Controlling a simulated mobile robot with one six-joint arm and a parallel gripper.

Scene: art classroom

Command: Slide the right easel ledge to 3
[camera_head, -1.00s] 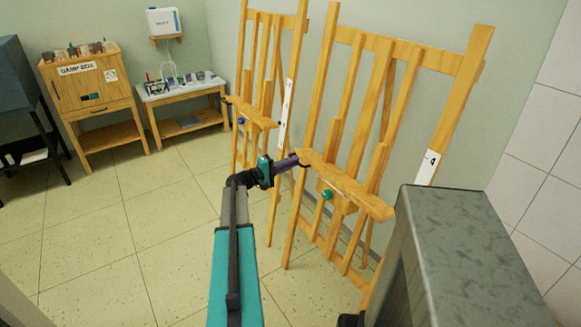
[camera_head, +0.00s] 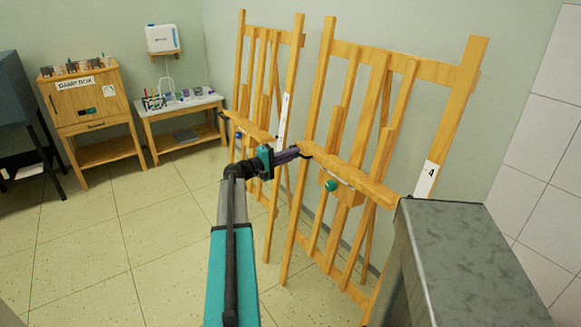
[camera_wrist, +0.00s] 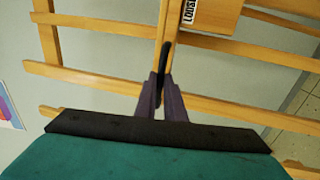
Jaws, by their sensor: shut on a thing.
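The right easel (camera_head: 452,102) is a tall wooden frame with a tilted-looking wooden ledge (camera_head: 355,178) across it. A green knob (camera_head: 331,186) sits under the ledge. A white scale strip (camera_head: 427,180) on the easel's right post shows a 4; its lower part is hidden. My gripper (camera_head: 303,154) is shut on the ledge's left end. In the wrist view, the purple fingers (camera_wrist: 163,92) close around a wooden edge with a black strip, and a wooden block carries a partly cut-off "LOOSE" label (camera_wrist: 190,12).
The left easel (camera_head: 240,75) with a blue knob (camera_head: 239,135) stands close beside my gripper. A grey cabinet (camera_head: 470,250) blocks the front right. A damp box (camera_head: 90,97) and a low table (camera_head: 185,105) stand at the back left. The floor at left is clear.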

